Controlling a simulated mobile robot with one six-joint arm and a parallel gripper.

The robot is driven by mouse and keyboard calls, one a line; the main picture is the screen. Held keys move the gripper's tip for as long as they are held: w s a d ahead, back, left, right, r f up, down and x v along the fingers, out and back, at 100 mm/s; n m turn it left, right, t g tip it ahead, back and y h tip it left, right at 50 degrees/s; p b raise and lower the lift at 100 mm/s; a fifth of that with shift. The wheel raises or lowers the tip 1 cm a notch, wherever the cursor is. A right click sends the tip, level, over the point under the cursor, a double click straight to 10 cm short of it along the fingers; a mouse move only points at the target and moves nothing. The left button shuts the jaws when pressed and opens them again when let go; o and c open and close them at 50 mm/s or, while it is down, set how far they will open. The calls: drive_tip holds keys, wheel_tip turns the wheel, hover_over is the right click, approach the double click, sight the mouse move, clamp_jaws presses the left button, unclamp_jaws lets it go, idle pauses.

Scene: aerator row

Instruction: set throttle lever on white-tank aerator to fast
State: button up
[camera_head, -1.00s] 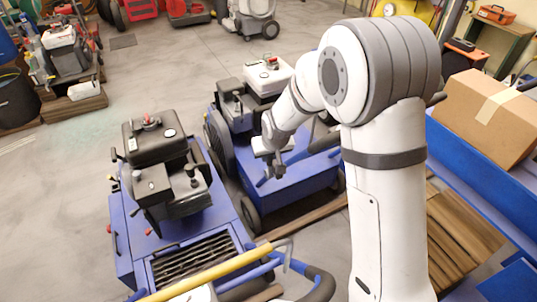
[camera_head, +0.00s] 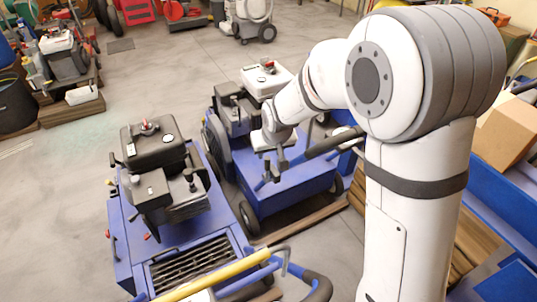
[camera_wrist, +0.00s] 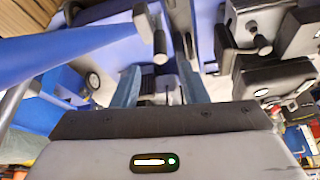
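The white-tank aerator (camera_head: 286,190) is the blue machine behind the nearer one, with a white tank (camera_head: 265,77) on its dark engine. My gripper (camera_head: 274,170) hangs over its blue deck, in front of the engine. In the wrist view, my gripper (camera_wrist: 160,88) has its two bluish fingers apart, with no held object visible between them. A short dark cylindrical grip (camera_wrist: 160,48) on a grey arm shows just beyond the fingertips. A similar lever (camera_wrist: 262,45) is at upper right, by dark engine parts. I cannot tell which is the throttle lever, nor its setting.
A second blue aerator with a black tank (camera_head: 150,143) stands at the left, close beside the first. A black handlebar (camera_head: 333,142) runs close to my forearm. A cardboard box (camera_head: 506,135) is at the right. Open floor (camera_head: 60,190) lies left.

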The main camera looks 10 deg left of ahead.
sight(267, 167)
drive_tip(key=shift+s+r, duration=0.2)
drive_tip(key=shift+r, duration=0.2)
drive_tip(key=shift+c, duration=0.4)
drive_tip(key=shift+w+a+r, duration=0.15)
drive_tip(key=shift+w, duration=0.1)
drive_tip(key=shift+c, duration=0.9)
drive_tip(key=w+a+r+n+g+h+p, duration=0.1)
drive_tip(key=w+a+p, duration=0.1)
drive_tip(key=p, duration=0.1)
drive_tip(key=w+a+r+n+g+h+p, duration=0.1)
drive_tip(key=w+a+g+p, duration=0.1)
drive_tip(key=w+a, duration=0.1)
drive_tip(key=w+a+n+g+h+p, duration=0.1)
drive_tip(key=w+a+g+p, duration=0.1)
drive_tip(key=w+p, duration=0.1)
drive_tip(key=shift+w+a+r+n+p, duration=0.15)
drive_tip(key=shift+w+r+n+p, duration=0.1)
drive_tip(key=shift+r+n+p, duration=0.15)
clamp_jaws()
drive_tip(key=s+d+f+g+h+p, duration=0.1)
drive_tip(key=s+d+f, duration=0.3)
drive_tip(key=f, duration=0.5)
drive_tip(key=shift+f+n, duration=0.25)
drive_tip(key=shift+n, duration=0.05)
